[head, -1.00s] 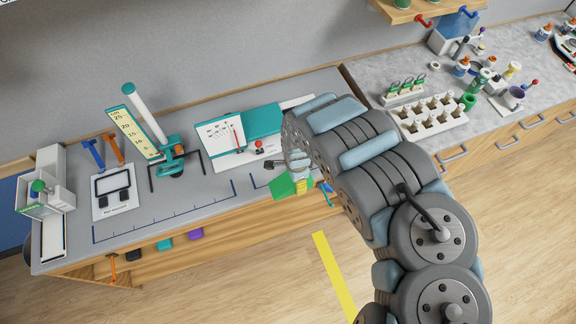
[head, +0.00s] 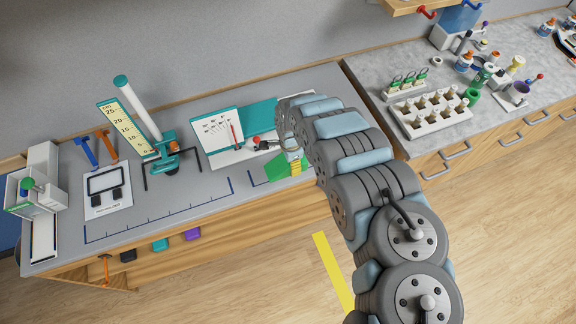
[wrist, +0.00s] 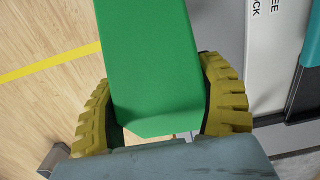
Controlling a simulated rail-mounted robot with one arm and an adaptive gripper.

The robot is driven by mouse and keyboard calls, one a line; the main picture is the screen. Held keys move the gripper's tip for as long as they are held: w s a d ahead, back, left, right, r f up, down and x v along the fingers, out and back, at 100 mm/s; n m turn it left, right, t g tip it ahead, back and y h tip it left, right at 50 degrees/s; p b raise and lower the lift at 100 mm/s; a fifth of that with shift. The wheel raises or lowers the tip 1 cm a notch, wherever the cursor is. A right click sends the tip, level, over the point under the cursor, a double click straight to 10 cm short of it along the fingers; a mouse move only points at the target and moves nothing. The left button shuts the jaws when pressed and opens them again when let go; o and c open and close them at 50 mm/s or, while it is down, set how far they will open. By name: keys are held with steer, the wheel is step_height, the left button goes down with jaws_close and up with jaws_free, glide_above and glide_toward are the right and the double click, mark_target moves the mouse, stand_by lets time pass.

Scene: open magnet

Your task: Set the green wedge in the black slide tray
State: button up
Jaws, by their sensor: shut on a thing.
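The green wedge (head: 278,173) is held by my gripper (head: 295,166) above the front right part of the grey bench. In the wrist view the wedge (wrist: 155,70) is a long green block between the two yellow ridged fingers of my gripper (wrist: 160,95), which press on both its sides. The arm hides part of the wedge in the head view. Three coloured tabs sit under the bench's front edge; the black one (head: 128,256) is at the left. I cannot tell whether it belongs to the black slide tray; no open black tray is plain to see.
A teal gauge stand (head: 168,160) and a white and teal board (head: 220,133) stand on the bench. A black frame (head: 105,183) on a white sheet lies further left. The front middle of the bench is bare. A white bottle rack (head: 432,112) stands on the right counter.

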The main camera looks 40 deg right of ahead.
steer(key=f+b, duration=0.1)
steer(key=b, duration=0.1)
steer(key=w+d+f+b, duration=0.1)
steer(key=b, duration=0.1)
steer(key=w+f+b, duration=0.1)
steer(key=f+b, duration=0.1)
steer(key=shift+w+d+f, duration=0.1)
steer(key=shift+w+d, duration=0.1)
steer(key=shift+d, duration=0.05)
steer(key=w+b, duration=0.1)
steer(key=b, duration=0.1)
steer(key=shift+d+f+b, duration=0.25)
steer(key=shift+f+b, duration=0.05)
steer(key=shift+f, duration=0.1)
steer(key=shift+w+d+f+b, duration=0.15)
steer(key=shift+w+f+b, duration=0.2)
steer(key=shift+b, duration=0.5)
steer(key=shift+f+b, duration=0.4)
steer(key=shift+b, duration=0.15)
step_height(320, 180, down, 2)
steer(key=shift+s+f+b, duration=0.1)
steer(key=shift+b, duration=1.05)
